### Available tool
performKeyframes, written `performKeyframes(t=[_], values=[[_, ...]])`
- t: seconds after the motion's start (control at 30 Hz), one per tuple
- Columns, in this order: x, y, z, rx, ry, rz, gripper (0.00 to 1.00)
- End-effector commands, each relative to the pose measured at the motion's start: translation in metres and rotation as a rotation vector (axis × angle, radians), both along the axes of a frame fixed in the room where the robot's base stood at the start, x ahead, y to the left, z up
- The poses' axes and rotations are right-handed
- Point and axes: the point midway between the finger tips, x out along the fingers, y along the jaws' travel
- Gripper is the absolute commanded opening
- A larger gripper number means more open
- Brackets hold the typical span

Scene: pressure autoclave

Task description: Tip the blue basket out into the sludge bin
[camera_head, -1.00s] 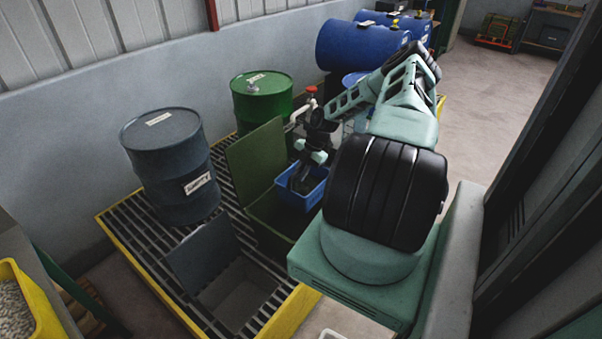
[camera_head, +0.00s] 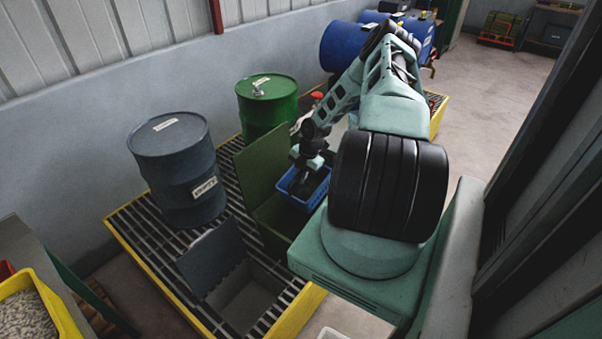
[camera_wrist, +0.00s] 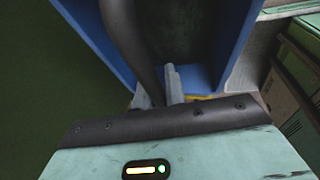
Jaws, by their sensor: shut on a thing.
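The blue basket (camera_head: 303,203) hangs above the open green bin (camera_head: 270,212), whose lid stands up behind it. It looks slightly tilted, and dark contents show inside. My gripper (camera_head: 300,181) reaches down at the basket and is shut on it. In the wrist view the basket's blue wall (camera_wrist: 232,45) frames a dark interior, and my gripper's fingers (camera_wrist: 165,88) meet at its near edge. A grey bin (camera_head: 245,295) with its lid raised sits nearer. I cannot read which bin is marked for sludge. The exact grip spot is partly hidden.
A grey drum (camera_head: 178,170) and a green drum (camera_head: 267,108) stand on the yellow-edged grating (camera_head: 155,250) by the wall. Blue drums (camera_head: 345,45) lie at the back. A yellow tray of pale pellets (camera_head: 38,300) is at the lower left.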

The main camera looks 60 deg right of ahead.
Motion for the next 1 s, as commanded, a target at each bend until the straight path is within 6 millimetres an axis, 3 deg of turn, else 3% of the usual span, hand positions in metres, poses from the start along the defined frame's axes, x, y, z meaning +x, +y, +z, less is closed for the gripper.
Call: performKeyframes(t=[0.33,1.0], values=[[0.001,0.007,-0.019,-0.114,0.014,0.008,0.00],[0.003,0.012,-0.021,-0.222,0.023,0.005,0.00]])
